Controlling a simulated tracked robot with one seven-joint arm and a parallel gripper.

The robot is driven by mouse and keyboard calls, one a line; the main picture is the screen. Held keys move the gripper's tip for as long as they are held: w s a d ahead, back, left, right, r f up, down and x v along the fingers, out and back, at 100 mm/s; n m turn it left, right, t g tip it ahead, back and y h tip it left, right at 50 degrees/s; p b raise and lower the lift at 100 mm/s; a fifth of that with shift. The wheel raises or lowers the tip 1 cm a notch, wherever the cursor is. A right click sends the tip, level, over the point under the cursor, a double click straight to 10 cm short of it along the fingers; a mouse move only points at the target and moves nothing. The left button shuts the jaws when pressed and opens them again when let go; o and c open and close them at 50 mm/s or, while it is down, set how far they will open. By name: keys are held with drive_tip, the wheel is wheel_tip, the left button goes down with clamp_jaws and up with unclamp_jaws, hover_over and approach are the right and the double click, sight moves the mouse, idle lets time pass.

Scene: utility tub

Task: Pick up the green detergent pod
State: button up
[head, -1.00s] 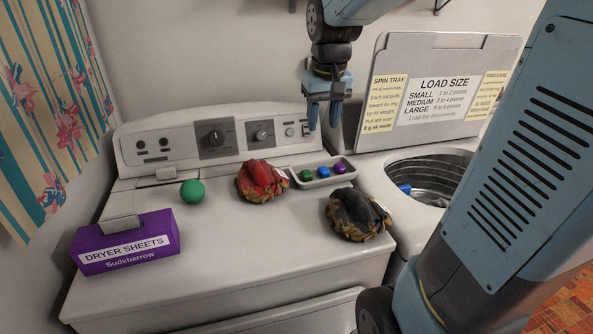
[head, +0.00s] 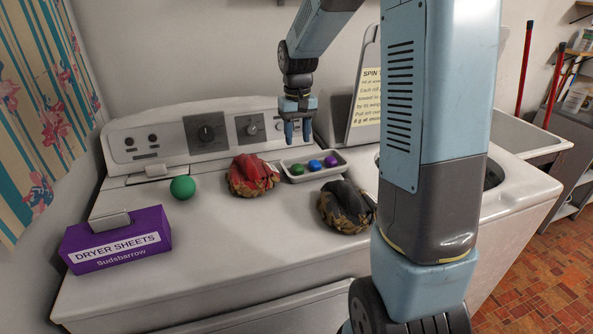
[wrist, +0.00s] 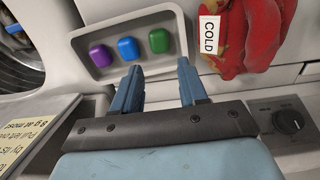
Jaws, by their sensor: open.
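The green detergent pod (head: 297,169) lies in a small white tray (head: 319,176) on top of the dryer, at the left end of a row with a blue pod (head: 315,165) and a purple pod (head: 331,161). In the wrist view the green pod (wrist: 159,41) is at the right end of the row, ahead of the space between my fingertips. My gripper (head: 297,139) is open and empty, pointing down, above the back edge of the tray in the head view. Its two blue fingers also show in the wrist view (wrist: 158,75). Nothing hides the green pod.
A red bundle (head: 252,174) lies just left of the tray, and a dark bundle (head: 345,206) in front. A green ball (head: 182,188) and purple dryer-sheets box (head: 117,241) are farther left. The control panel (head: 205,140) rises behind.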

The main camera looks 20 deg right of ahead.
sight(298, 172)
wheel_tip(298, 172, down, 10)
drive_tip(key=shift+d, duration=0.1)
idle(0.5)
drive_tip(key=c, duration=0.7)
drive_tip(key=shift+r, duration=0.15)
